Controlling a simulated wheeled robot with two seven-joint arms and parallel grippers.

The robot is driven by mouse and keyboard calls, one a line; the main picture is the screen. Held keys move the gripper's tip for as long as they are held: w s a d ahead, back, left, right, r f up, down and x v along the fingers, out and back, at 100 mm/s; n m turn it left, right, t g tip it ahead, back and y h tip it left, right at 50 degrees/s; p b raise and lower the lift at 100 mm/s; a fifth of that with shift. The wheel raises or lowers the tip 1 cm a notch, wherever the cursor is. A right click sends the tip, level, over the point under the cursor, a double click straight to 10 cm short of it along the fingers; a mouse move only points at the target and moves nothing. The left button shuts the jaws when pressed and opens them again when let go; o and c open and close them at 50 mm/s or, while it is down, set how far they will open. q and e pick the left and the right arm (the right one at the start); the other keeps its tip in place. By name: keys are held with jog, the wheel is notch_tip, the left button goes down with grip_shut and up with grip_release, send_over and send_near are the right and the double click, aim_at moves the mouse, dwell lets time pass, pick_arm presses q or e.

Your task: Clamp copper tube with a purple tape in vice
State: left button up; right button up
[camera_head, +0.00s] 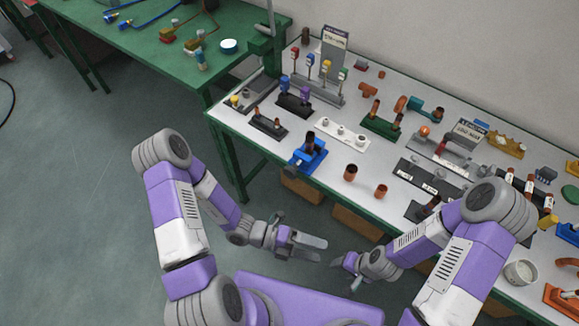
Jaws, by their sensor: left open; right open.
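A small blue vice (307,156) stands near the front edge of the white-topped table, with a dark copper-coloured piece (311,138) upright at its top. I cannot make out purple tape on any tube. My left gripper (320,248) is open and empty, in front of and below the table edge. My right gripper (337,266) is open and empty close to it, also off the table.
The white table (240,122) is crowded with racks, valves and fittings. More copper tubes with dark and white bands (528,184) stand at the right, partly near my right arm. A green workbench (160,50) is at the back left. Cardboard boxes (300,187) sit under the table.

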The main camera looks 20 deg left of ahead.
pick_arm(q)
jog(key=w+a+r+n+t+y+p, duration=0.1)
jog(key=w+a+r+n+t, duration=0.3)
jog(key=w+n+t, duration=0.75)
jog(key=n+t+y+p, duration=0.2)
jog(key=n+t+y, duration=0.3)
jog(key=n+y, duration=0.9)
send_near(288, 174)
jog(key=w+n+h, duration=0.4)
jog(key=x, duration=0.4)
jog(key=b+x, duration=0.1)
jog(key=x, duration=0.1)
jog(key=shift+w+a+f, duration=0.25)
jog(key=shift+w, duration=0.25)
jog(key=c, duration=0.9)
jog(key=shift+c, duration=0.2)
